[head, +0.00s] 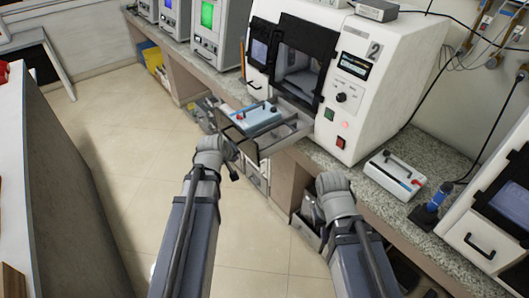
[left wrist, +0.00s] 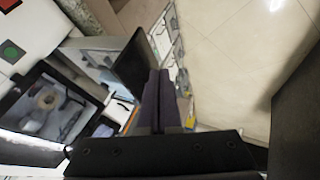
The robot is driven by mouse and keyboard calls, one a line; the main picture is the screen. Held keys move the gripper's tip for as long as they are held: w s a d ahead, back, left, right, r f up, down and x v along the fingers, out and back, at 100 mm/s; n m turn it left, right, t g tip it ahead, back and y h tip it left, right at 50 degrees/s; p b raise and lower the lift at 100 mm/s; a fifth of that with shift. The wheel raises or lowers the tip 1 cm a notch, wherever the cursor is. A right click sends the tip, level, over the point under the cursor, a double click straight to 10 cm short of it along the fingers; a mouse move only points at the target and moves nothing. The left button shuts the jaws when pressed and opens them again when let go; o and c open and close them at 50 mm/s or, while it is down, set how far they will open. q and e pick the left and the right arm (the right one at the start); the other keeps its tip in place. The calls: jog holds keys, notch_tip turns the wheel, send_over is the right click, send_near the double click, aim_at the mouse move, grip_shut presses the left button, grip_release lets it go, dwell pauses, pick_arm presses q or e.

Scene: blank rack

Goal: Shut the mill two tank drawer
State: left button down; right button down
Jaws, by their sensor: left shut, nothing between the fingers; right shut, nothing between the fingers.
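Mill two (head: 372,100) is the white machine marked "2" on the counter. Its tank drawer (head: 285,143) stands pulled out below the dark chamber opening, with a blue-and-white tank (head: 257,117) inside. My left gripper (head: 235,172) is shut and empty, just outside the drawer's front. In the left wrist view, my shut fingers (left wrist: 160,78) are beside the dark drawer front (left wrist: 133,65); I cannot tell whether they touch it. My right gripper (head: 333,180) is shut and empty, low in front of the counter and right of the drawer; its fingertips are mostly hidden by my wrist.
A white box with a handle (head: 395,175) and a blue cylindrical tool (head: 435,203) are on the granite counter to the right. Another machine (head: 495,215) stands at the right edge. Other machines (head: 215,35) line the back left. The tiled floor (head: 125,150) at left is clear.

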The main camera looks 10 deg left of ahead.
pick_arm(q)
jog(key=b, duration=0.8)
send_near(252, 157)
notch_tip(252, 157, down, 4)
jog(key=a, duration=0.2)
jog(key=shift+w+d+r, duration=0.2)
jog(key=shift+w+d, duration=0.75)
jog(key=shift+w, duration=0.35)
jog(key=shift+w+d, duration=0.1)
jog(key=w+d, duration=0.6)
jog(key=w, duration=0.2)
jog(key=w+d, duration=0.6)
jog(key=w, duration=0.2)
jog(key=w+d, duration=0.7)
jog(key=w, duration=0.1)
jog(key=shift+w, duration=0.2)
jog(key=shift+w+d, duration=0.2)
jog(key=shift+w+r, duration=0.1)
